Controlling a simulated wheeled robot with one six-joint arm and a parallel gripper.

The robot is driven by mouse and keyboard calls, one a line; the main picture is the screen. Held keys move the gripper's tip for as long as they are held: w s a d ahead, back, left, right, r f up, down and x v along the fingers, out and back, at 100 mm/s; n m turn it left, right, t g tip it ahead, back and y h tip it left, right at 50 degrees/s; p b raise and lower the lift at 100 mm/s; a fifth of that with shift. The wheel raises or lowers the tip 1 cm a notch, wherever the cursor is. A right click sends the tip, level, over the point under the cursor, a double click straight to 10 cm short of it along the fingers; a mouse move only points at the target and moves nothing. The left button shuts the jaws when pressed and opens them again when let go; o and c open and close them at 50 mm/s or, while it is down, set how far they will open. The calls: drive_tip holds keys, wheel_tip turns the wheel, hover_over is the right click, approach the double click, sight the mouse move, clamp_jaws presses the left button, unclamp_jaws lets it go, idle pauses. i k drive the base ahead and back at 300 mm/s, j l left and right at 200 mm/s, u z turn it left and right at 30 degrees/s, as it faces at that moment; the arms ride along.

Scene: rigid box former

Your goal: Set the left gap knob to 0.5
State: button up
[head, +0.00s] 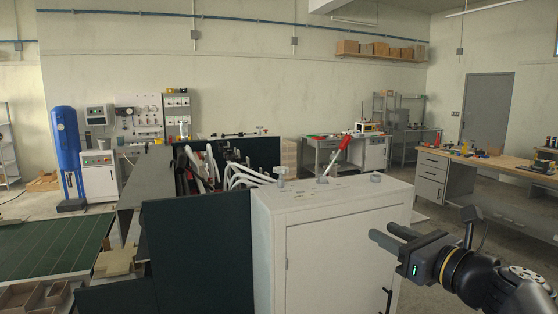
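A pale knob on a stem (281,174) stands at the left of the white cabinet's top. A low grey knob (376,178) sits at the right of the same top. No label is readable, so I cannot tell which is the left gap knob, and no setting can be read. A lever with a red handle (340,150) leans up between them. My gripper (381,231) is at the lower right, in front of the cabinet's right side, apart from the knobs. Its two fingers point left with a gap between them, and it looks open and empty.
The white cabinet (335,255) stands in front, with a dark panel (198,250) at its left. White hoses (245,175) and machine parts lie behind it. A wooden workbench (490,165) is at the right. A green-topped table (50,245) is at the left.

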sight(281, 171)
drive_tip(key=i+j+z, duration=0.1)
drive_tip(key=i+j, duration=0.2)
drive_tip(key=i+j+z, duration=0.15)
drive_tip(key=i+j, duration=0.15)
drive_tip(key=j, duration=0.2)
drive_tip(key=i+j+z, duration=0.1)
drive_tip(key=i+j, duration=0.2)
drive_tip(key=j, duration=0.15)
drive_tip(key=i+j+z, duration=0.1)
drive_tip(key=i+j, duration=0.15)
drive_tip(key=j, duration=0.2)
